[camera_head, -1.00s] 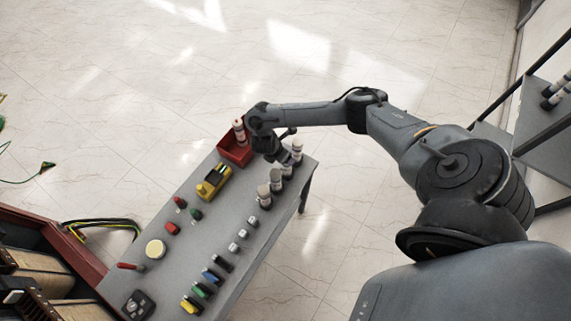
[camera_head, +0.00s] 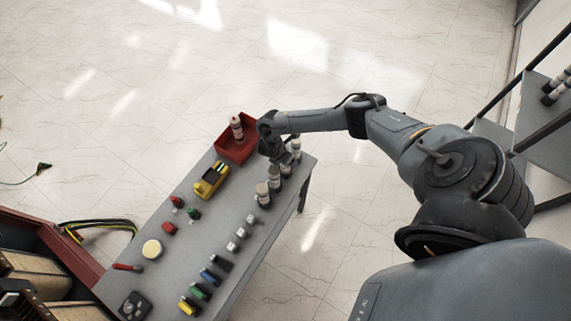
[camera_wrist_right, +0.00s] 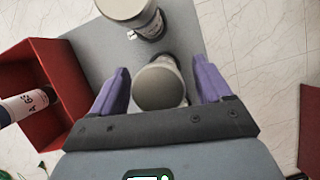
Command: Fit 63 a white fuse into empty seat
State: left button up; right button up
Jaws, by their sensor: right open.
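My right gripper (camera_head: 280,158) is over the far end of the grey table in the head view. In the right wrist view its purple fingers (camera_wrist_right: 160,86) are apart, on either side of a grey-topped cylinder (camera_wrist_right: 160,88). I cannot tell whether they touch it. Another grey-topped cylinder (camera_wrist_right: 140,14) stands just beyond it. A white fuse (camera_head: 236,128) with dark bands stands in the red bin (camera_head: 247,153) left of the gripper; its printed label partly shows in the right wrist view (camera_wrist_right: 24,104). The empty seat cannot be made out. My left gripper is not in view.
More white, grey-topped cylinders (camera_head: 263,195) line the right edge of the grey table (camera_head: 225,225). A yellow device (camera_head: 211,181), small red and green parts, a round cream piece (camera_head: 152,249) and coloured blocks lie nearer. The floor beyond is clear.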

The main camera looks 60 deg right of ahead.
grip_shut()
dwell(0.3)
jog(key=shift+r, duration=0.15)
